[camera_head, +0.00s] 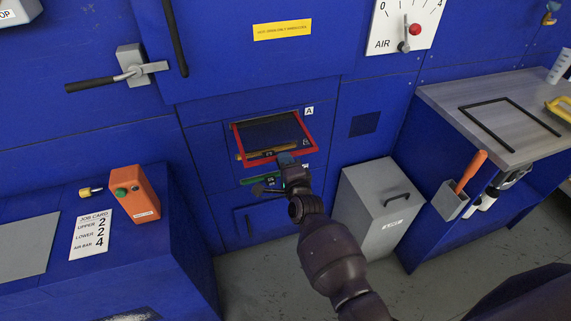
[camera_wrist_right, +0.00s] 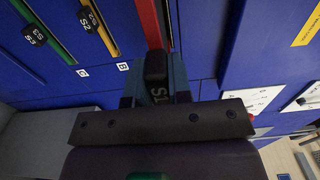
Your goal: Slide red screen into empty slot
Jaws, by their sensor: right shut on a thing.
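The red screen (camera_head: 315,150), a red frame around dark mesh, lies across the slot opening beside label A (camera_head: 308,110) in the blue machine front. Its red front bar (camera_wrist_right: 149,22) shows in the wrist view. My right gripper (camera_head: 286,160) is shut on the black S1 tab (camera_wrist_right: 156,66) at the screen's front edge. How deep the screen sits in the slot cannot be told. Below it are a green-edged screen (camera_wrist_right: 42,28) with tab S3 and a yellow-edged screen (camera_wrist_right: 99,28) with tab S2. My left gripper is not in view.
A grey lidded bin (camera_head: 375,205) stands right of my forearm. A workbench (camera_head: 480,95) with a dark empty frame (camera_head: 505,103) is farther right. A blue counter (camera_head: 150,255) with an orange button box (camera_head: 136,193) and job card (camera_head: 91,234) stands left.

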